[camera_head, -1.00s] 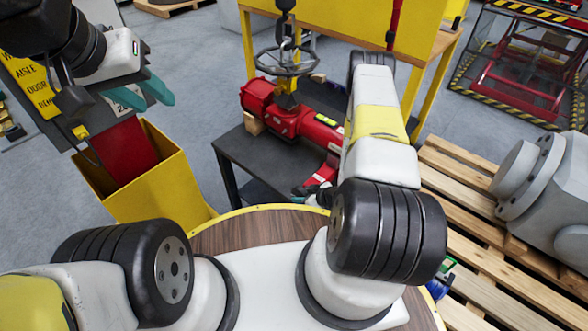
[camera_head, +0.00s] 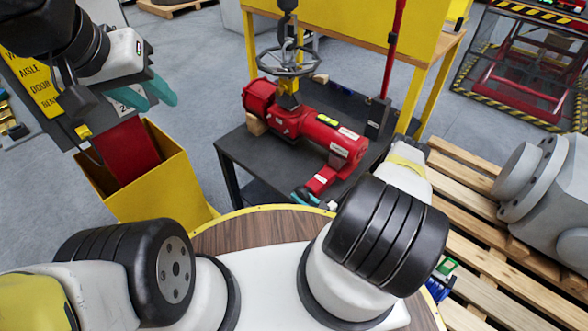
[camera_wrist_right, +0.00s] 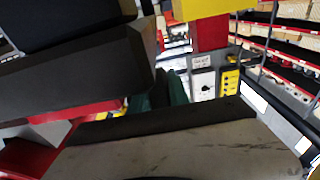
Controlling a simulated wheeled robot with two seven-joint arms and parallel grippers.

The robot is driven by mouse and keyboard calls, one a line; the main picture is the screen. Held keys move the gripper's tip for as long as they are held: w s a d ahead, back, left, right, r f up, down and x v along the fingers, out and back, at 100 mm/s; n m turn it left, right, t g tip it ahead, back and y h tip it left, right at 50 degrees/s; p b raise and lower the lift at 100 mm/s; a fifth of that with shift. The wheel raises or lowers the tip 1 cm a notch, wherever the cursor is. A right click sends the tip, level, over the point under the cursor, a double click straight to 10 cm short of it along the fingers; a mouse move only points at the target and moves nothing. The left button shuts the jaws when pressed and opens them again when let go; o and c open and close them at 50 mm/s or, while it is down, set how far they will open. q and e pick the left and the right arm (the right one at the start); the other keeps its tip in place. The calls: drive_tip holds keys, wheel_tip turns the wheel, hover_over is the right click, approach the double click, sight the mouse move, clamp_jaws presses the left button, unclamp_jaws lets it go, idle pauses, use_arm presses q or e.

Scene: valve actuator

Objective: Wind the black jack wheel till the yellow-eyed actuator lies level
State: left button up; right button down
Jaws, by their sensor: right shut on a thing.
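The red actuator (camera_head: 300,122) lies on a dark table in the head view, with a yellow eye (camera_head: 289,87) on top and a hook above it. A small yellow-green level vial (camera_head: 327,119) sits on its body. A red bracket-like part (camera_head: 321,180) sticks out toward me at its near end. My right gripper (camera_head: 306,196) is at this end, shut on a small dark part that seems to be the black jack wheel, mostly hidden. In the right wrist view its teal fingers (camera_wrist_right: 168,92) show close together behind dark surfaces. My left gripper (camera_head: 150,92) is open and empty.
A grey spoked handwheel (camera_head: 286,62) stands above the actuator. A yellow bin (camera_head: 165,185) stands below my left gripper. Pallets (camera_head: 465,190) with a grey flanged machine (camera_head: 550,180) are at right.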

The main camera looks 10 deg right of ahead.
drive_tip(key=shift+w+t+y, duration=0.1)
drive_tip(key=shift+t+y, duration=0.3)
drive_tip(key=c, duration=1.2)
unclamp_jaws()
drive_tip(key=shift+a, duration=0.1)
drive_tip(key=shift+c, duration=0.2)
drive_tip(key=v, duration=0.7)
drive_tip(key=shift+s+d, duration=0.25)
drive_tip(key=shift+s, duration=0.05)
